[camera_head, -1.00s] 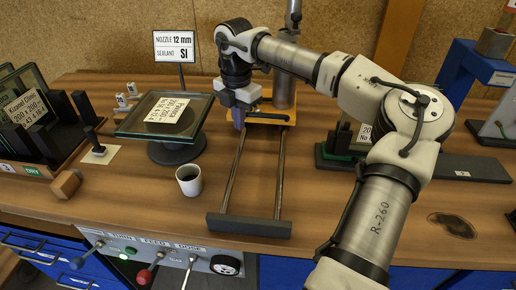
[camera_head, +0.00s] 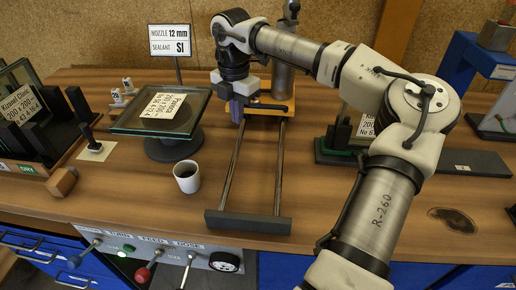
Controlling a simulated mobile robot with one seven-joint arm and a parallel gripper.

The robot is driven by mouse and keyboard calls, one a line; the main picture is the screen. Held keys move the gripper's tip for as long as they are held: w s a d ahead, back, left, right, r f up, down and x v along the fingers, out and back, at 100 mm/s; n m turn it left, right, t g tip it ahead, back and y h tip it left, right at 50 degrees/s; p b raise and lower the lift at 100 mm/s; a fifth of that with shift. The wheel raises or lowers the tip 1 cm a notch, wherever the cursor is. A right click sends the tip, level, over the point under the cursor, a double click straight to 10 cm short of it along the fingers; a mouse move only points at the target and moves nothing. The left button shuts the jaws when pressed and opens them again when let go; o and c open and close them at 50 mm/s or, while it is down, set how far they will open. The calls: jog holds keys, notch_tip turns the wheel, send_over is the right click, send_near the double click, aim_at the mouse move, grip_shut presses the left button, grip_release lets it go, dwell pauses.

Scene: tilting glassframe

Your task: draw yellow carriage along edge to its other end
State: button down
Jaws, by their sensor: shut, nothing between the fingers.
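The yellow carriage (camera_head: 282,104) sits at the far end of two parallel metal rails (camera_head: 279,165), with a grey cylinder (camera_head: 284,78) standing on it. A dark crossbar (camera_head: 247,221) closes the near end of the rails. My gripper (camera_head: 237,116) points down at the carriage's left side, with its purple-grey fingers shut and empty. It overlaps the carriage's left end in the picture; I cannot tell whether they touch.
A sealant sign (camera_head: 169,40) rises behind the glass. A green-based rack (camera_head: 335,154) stands to the right. The table between the rails is clear. Levers (camera_head: 150,272) line the front panel.

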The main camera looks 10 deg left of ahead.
notch_tip(320, 180, up, 7)
jog(key=p, duration=0.3)
jog(key=shift+f+p, duration=0.2)
jog(key=shift+p, duration=0.15)
